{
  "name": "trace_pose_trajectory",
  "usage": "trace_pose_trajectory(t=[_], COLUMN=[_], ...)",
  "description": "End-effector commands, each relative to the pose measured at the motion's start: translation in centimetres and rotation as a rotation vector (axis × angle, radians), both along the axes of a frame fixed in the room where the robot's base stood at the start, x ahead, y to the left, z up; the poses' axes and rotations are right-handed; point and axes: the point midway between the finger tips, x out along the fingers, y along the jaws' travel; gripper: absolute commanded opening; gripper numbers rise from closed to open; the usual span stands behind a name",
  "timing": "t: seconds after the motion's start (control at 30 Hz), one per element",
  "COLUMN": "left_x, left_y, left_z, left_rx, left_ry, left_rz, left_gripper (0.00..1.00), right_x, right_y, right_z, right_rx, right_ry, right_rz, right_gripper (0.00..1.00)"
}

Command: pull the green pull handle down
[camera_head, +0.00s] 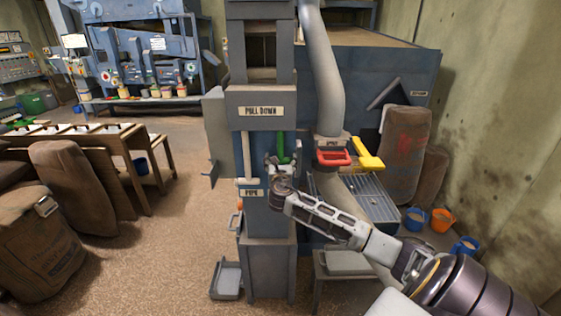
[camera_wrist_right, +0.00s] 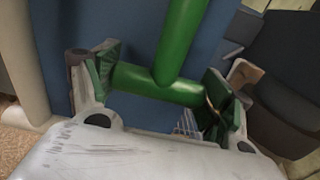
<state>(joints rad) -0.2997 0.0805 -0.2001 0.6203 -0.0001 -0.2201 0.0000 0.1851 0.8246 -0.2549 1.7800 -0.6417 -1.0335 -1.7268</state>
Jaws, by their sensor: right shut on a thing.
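The green pull handle (camera_head: 281,147) hangs below the "PULL DOWN" sign (camera_head: 261,111) on the front of the grey-blue elevator column. In the right wrist view the green handle (camera_wrist_right: 178,48) is T-shaped, with an upright rod and a crossbar. My right gripper (camera_head: 281,171) is at the handle's lower end. In the wrist view its fingers sit at the two ends of the crossbar, shut on it lengthwise. In the head view the gripper partly hides the crossbar. My left gripper is not in view.
A pale pipe (camera_head: 246,158) runs down beside the handle, above a "PIPE" label. At right are a red handle (camera_head: 333,158) on a grey chute, a yellow part (camera_head: 367,159) and sacks (camera_head: 405,150).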

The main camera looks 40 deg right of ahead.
Motion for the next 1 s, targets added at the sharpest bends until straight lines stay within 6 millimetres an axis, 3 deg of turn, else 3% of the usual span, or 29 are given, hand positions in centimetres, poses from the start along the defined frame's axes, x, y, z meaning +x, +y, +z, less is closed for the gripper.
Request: trace_pose_trajectory(t=[0.4, 0.6, 1.0], left_x=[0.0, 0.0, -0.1], left_y=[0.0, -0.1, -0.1], left_z=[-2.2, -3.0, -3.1], left_rx=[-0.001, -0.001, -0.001], left_ry=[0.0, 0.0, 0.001], left_rz=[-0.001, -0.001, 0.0], left_gripper=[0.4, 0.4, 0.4], right_x=[0.0, 0.0, 0.0], right_y=[0.0, 0.0, 0.0], right_z=[-7.3, -9.9, -10.6], right_rx=[0.004, 0.003, 0.004], right_ry=[0.007, 0.007, 0.006], right_rz=[-0.001, 0.0, 0.0], right_gripper=[0.37, 0.37, 0.37])
